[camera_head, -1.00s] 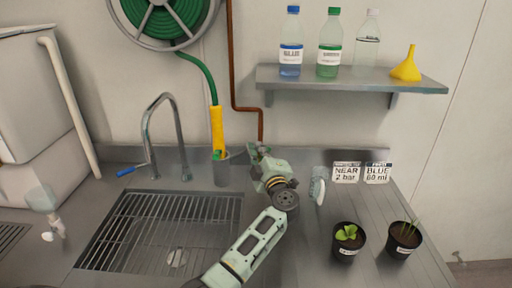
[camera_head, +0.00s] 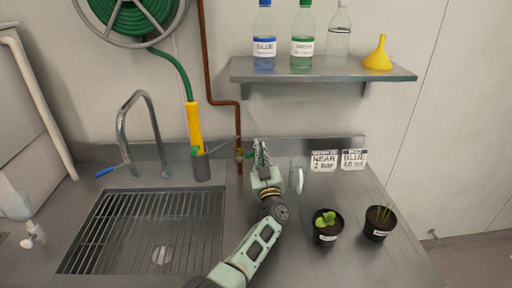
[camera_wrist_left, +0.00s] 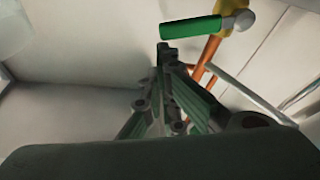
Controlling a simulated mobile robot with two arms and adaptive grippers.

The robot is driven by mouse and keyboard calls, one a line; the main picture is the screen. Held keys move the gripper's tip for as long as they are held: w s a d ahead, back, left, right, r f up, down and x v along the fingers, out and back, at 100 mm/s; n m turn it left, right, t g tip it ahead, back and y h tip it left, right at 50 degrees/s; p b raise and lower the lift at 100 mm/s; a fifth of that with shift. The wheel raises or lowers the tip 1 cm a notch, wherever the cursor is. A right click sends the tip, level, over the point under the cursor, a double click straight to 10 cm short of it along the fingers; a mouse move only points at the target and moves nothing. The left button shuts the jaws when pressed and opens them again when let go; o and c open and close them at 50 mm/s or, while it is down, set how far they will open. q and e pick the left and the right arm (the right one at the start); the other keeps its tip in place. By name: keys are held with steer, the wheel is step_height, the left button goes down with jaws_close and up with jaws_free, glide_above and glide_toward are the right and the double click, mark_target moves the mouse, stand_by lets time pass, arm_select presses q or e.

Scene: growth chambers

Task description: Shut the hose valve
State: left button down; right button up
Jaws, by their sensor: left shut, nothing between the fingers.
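The hose valve (camera_head: 239,154) sits low on the copper pipe (camera_head: 237,115) against the back wall, just left of my left gripper (camera_head: 261,150). In the left wrist view its green lever (camera_wrist_left: 190,28) lies nearly level, reaching left from the brass body (camera_wrist_left: 234,14), across the copper pipe (camera_wrist_left: 204,62). My left gripper (camera_wrist_left: 166,55) is shut and empty, its tips just below the lever in that view. I cannot tell whether they touch it. The green hose (camera_head: 178,65) hangs from a reel (camera_head: 130,15) and ends in a yellow grip (camera_head: 195,122). My right gripper is out of view.
A sink with a grate (camera_head: 150,235) and a tap (camera_head: 125,130) is at left. Two plant pots (camera_head: 327,235) and label cards (camera_head: 324,160) stand right of my arm. A shelf (camera_head: 320,72) with bottles and a yellow funnel (camera_head: 378,56) hangs above.

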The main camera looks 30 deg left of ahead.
arm_select(q)
steer(key=shift+w+d+f+m+t, duration=0.15)
steer(key=shift+f+m+t, duration=0.2)
steer(key=shift+m, duration=0.25)
step_height(320, 180, up, 10)
stand_by(0.6)
